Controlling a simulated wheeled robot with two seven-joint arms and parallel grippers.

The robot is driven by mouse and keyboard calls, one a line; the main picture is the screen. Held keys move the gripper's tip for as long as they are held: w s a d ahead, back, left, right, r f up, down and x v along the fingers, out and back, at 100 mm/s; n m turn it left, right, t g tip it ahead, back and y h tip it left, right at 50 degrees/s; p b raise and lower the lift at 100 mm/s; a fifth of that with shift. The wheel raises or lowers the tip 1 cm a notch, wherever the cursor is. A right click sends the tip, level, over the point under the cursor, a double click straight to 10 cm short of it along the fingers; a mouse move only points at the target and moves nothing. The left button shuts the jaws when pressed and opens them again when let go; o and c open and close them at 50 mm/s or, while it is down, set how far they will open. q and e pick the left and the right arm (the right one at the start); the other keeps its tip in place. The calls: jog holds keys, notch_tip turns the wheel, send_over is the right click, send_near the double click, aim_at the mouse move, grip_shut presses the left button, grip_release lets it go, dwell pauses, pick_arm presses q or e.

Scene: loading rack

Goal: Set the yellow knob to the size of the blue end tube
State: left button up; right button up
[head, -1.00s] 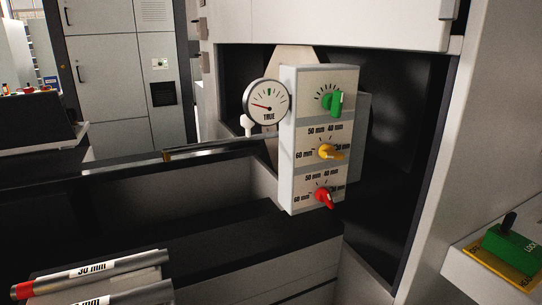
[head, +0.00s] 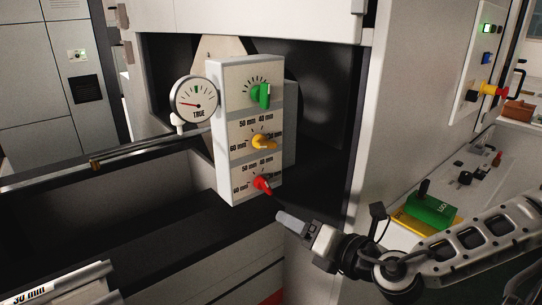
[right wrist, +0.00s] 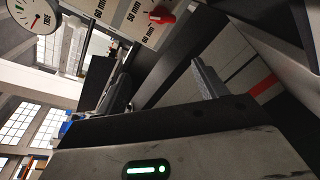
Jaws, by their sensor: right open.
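The yellow knob (head: 263,142) is the middle one on a white panel (head: 226,185). Its handle points right, partly over the rightmost label of a scale whose 60, 50 and 40 mm marks I can read. My right gripper (head: 291,222) is open and empty, below and right of the panel, touching no knob. In the right wrist view its fingers (right wrist: 158,88) are spread, with the red knob (right wrist: 161,15) beyond them at the top. The yellow knob is not visible there.
The green knob (head: 261,95) is above the yellow one; the red knob (head: 263,185) also shows below it. A round gauge (head: 195,104) reading TRUE is left of the panel. A green lock block (head: 430,210) sits right, behind my right arm.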

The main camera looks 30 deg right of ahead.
jog(key=s+d+r+n+t, duration=0.15)
jog(key=d+r+n, duration=0.35)
jog(key=r, duration=0.5)
jog(key=p, duration=0.5)
send_near(269, 146)
jog(key=shift+n+t, duration=0.3)
jog(key=shift+t, duration=0.05)
jog(key=w, duration=0.7)
jog(key=shift+w+a+f, duration=0.15)
jog(key=shift+w+a, duration=0.2)
jog(key=shift+w, duration=0.05)
jog(key=shift+w+f, duration=0.15)
jog(key=shift+w, duration=0.5)
pick_arm(q)
jog(key=shift+s+a+r, duration=0.15)
jog(key=shift+a+r, duration=0.2)
jog(key=shift+r, duration=0.3)
jog(key=shift+s+a+r, duration=0.1)
jog(key=shift+a+r, duration=0.2)
jog(key=shift+r, duration=0.3)
jog(key=shift+d, duration=0.1)
pick_arm(e)
jog(key=c, duration=1)
